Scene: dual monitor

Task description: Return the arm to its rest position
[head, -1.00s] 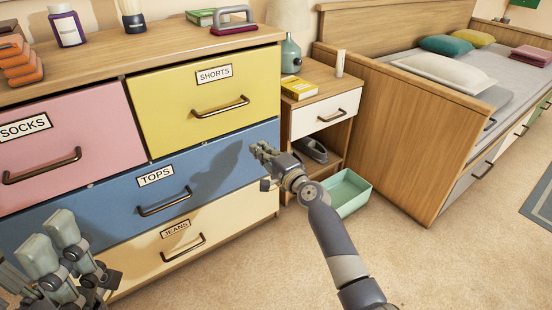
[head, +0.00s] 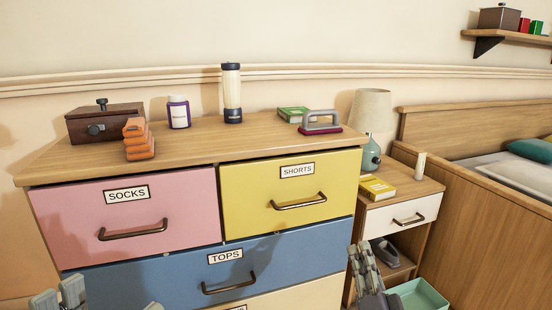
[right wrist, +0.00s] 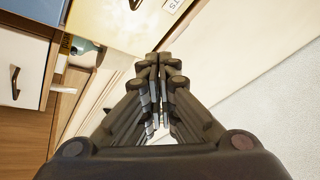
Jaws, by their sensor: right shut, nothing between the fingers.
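My right gripper (head: 362,262) is at the bottom of the head view, in front of the dresser's right end and left of the nightstand. In the right wrist view its fingers (right wrist: 158,90) are together with nothing between them. The dresser (head: 190,150) has a pink SOCKS drawer (head: 170,200), a yellow SHORTS drawer (head: 260,182) and a blue TOPS drawer (head: 150,262), all looking shut.
A nightstand (head: 432,188) with lamp (head: 371,110) and yellow book (head: 377,187), a green bin (head: 420,295) and a bed (head: 455,215) are at right.

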